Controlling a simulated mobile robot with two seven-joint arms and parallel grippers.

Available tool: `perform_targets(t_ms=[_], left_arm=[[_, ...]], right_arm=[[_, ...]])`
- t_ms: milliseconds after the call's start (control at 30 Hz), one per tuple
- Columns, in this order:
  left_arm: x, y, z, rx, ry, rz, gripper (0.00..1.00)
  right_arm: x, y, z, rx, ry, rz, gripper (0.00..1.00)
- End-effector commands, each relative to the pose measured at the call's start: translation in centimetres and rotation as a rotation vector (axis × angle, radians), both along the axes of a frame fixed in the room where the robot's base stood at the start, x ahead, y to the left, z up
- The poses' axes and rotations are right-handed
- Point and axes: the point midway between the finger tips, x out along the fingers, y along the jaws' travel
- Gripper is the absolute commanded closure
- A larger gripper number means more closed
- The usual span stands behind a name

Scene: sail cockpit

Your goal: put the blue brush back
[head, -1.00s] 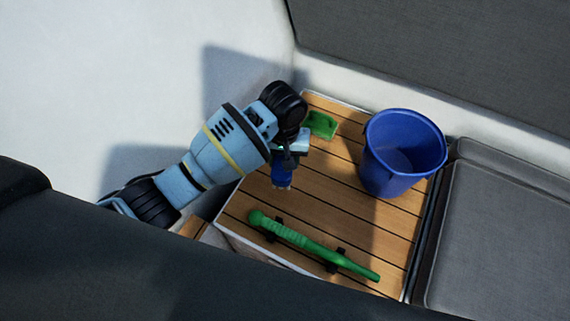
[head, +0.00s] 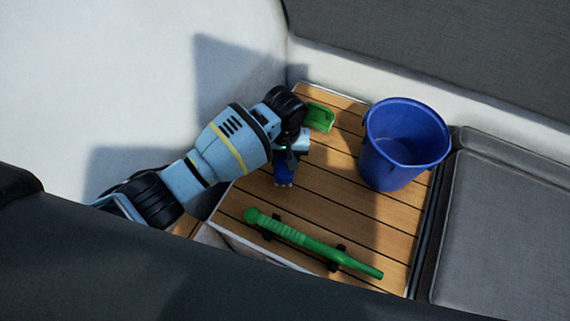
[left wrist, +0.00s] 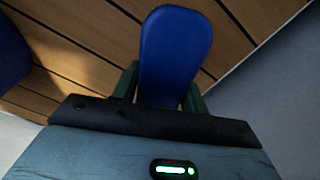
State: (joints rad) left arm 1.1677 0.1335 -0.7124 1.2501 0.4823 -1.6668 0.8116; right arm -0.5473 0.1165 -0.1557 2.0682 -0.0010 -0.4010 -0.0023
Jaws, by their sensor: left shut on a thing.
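My left gripper (head: 287,160) is over the slatted wooden top (head: 335,195), toward its left side. It is shut on the blue brush (head: 284,173), of which a short blue part with a pale lower end shows below the fingers in the head view. In the left wrist view the blue brush (left wrist: 174,48) is a long rounded blue shape between the fingers, above the slats. I cannot tell whether its lower end touches the wood. My right gripper is not in view.
A blue bucket (head: 402,145) stands at the right of the top. A green scoop-like thing (head: 319,117) lies at the back, close behind my gripper. A green handle (head: 312,243) rests in black holders at the front. Grey cushions (head: 500,230) lie to the right.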

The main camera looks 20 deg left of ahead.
Motion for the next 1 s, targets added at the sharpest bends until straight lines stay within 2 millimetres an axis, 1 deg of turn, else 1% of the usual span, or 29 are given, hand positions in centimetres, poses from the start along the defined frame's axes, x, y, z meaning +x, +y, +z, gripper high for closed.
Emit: perform_targets(t_ms=[67, 333, 533, 733, 767, 900, 933, 1000], left_arm=[[0.0, 0.0, -0.3, 0.0, 0.0, 0.0, 0.86], [0.0, 0.0, -3.6, 0.001, 0.001, 0.0, 0.86], [0.0, 0.0, -3.6, -0.001, -0.001, 0.0, 0.86], [0.0, 0.0, -4.0, 0.0, 0.0, 0.001, 0.86], [0.0, 0.0, -4.0, 0.0, 0.0, 0.001, 0.55], [0.0, 0.0, -4.0, 0.0, -0.001, 0.0, 0.37], [0.0, 0.0, -4.0, 0.0, -0.001, 0.0, 0.35], [0.0, 0.0, -4.0, 0.0, -0.001, 0.0, 0.35]], right_arm=[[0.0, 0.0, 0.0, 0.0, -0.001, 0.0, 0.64], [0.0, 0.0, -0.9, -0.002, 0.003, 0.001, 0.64], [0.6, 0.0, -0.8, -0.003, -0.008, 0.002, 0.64], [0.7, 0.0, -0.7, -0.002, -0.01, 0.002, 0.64], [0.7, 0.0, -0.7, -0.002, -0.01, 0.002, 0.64], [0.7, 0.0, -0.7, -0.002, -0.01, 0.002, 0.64], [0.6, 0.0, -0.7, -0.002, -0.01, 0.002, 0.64], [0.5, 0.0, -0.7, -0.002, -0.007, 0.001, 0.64]])
